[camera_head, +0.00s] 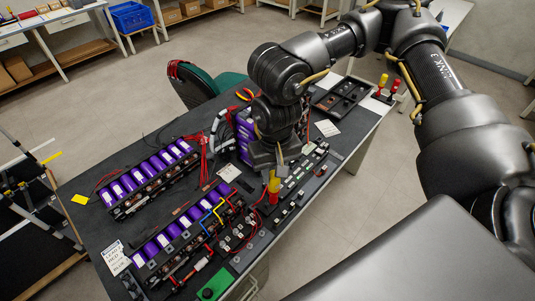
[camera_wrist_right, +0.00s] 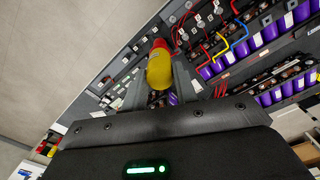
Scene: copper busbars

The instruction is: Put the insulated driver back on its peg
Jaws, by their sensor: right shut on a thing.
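The insulated driver (camera_head: 273,188), with a yellow handle and a red end, is in the jaws of my right gripper (camera_head: 279,168). In the right wrist view the yellow handle (camera_wrist_right: 160,70) sits between the two fingers (camera_wrist_right: 160,82), its red end pointing away from the palm. The driver is over the front strip of the bench; I cannot tell its exact height. A stand with red and yellow handled tools (camera_head: 384,88) is at the bench's far right end. The driver's own peg cannot be made out for certain. My left gripper is not in view.
The dark workbench (camera_head: 84,183) carries rows of purple cells (camera_head: 150,180), with coloured wires beside them. A dark tray (camera_head: 341,96) lies near the tool stand. A green pad (camera_head: 215,284) is at the front edge. A green chair (camera_head: 228,82) stands behind the bench.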

